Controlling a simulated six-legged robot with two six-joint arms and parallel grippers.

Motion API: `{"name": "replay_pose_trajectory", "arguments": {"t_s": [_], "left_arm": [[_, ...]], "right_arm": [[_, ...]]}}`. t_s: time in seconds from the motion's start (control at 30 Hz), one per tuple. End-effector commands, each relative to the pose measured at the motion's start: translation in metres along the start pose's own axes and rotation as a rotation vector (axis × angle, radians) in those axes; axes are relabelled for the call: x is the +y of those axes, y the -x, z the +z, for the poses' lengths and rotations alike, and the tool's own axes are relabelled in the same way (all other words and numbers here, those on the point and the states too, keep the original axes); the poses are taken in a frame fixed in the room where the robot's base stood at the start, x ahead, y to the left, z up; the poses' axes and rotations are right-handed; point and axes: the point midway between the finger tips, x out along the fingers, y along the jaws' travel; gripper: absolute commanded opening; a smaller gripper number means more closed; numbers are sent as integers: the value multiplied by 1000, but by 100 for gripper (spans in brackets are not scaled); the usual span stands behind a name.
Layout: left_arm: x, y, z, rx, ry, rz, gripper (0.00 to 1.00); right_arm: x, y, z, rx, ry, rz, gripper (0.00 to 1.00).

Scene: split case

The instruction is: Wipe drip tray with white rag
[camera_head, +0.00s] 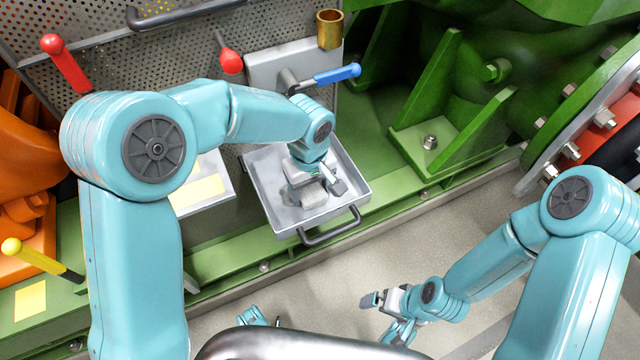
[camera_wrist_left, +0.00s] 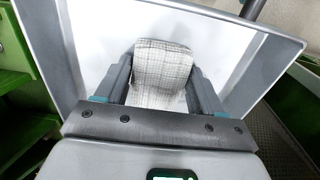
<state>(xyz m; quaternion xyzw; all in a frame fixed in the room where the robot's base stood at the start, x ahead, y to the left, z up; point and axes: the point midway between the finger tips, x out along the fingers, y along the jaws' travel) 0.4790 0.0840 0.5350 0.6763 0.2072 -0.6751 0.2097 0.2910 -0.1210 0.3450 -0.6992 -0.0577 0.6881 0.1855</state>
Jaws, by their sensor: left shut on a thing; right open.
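The drip tray (camera_head: 278,211) is a shallow grey metal tray with a dark handle on its front side, in the middle of the head view. It also fills much of the left wrist view (camera_wrist_left: 84,40). My left gripper (camera_head: 322,190) is inside the tray, pointing down. It is shut on the white rag (camera_wrist_left: 162,72), a pale folded cloth with a fine grid pattern. The rag shows in the head view (camera_head: 312,196) low over the tray floor; I cannot tell whether it touches. My right gripper (camera_head: 385,312) is open and empty, low over the floor at the right.
A blue-handled valve (camera_head: 337,74) and a brass cup (camera_head: 329,29) stand behind the tray. Red-knobbed levers (camera_head: 231,62) are at the back left, a yellow-knobbed lever (camera_head: 30,255) at far left. Green machinery (camera_head: 450,110) stands right of the tray. The front floor is mostly clear.

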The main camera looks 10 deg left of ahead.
Motion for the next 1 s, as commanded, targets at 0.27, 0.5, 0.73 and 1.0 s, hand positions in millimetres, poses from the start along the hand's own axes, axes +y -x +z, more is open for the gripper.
{"name": "replay_pose_trajectory", "arguments": {"t_s": [0.27,0.5,0.73,1.0], "left_arm": [[-20,-4,1,-4,0,-6,44],[-37,-5,1,-6,-1,-11,44],[-57,-4,1,-7,-1,-11,44],[-61,-3,2,-7,-1,-12,44]], "right_arm": [[2,-6,0,0,0,0,100],[4,-11,0,0,0,0,100],[5,-14,0,0,0,0,100],[5,-14,0,0,0,0,100]]}}
